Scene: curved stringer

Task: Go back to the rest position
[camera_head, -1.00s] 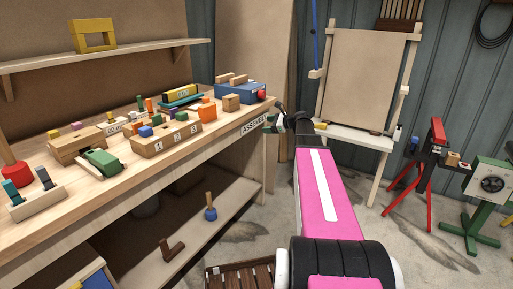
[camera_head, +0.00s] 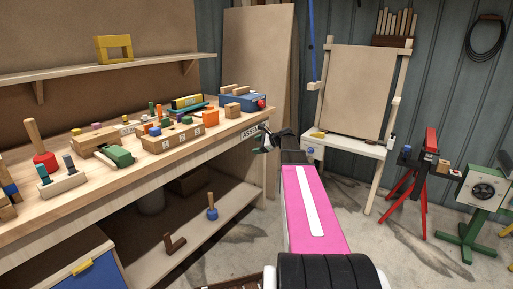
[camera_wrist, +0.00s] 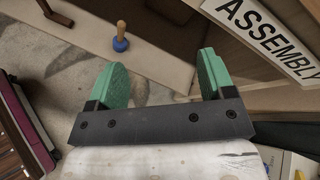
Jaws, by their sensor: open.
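My gripper (camera_wrist: 160,80) has two green fingers spread apart, open and empty in the wrist view. In the head view my gripper (camera_head: 262,142) is small and partly hidden by my own arm, close to the right front corner of the workbench (camera_head: 225,135). The white ASSEMBLY label (camera_wrist: 268,36) on the bench edge is just above and right of the fingers in the wrist view. Nothing is between the fingers.
The lower shelf (camera_head: 185,240) holds a blue-based wooden peg tool (camera_head: 212,208) and a brown L-shaped piece (camera_head: 174,243). Several wooden blocks and toys lie on the bench top. A white easel (camera_head: 345,150), a red stand (camera_head: 420,185) and a green stand (camera_head: 480,215) are at the right. Some concrete floor is clear.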

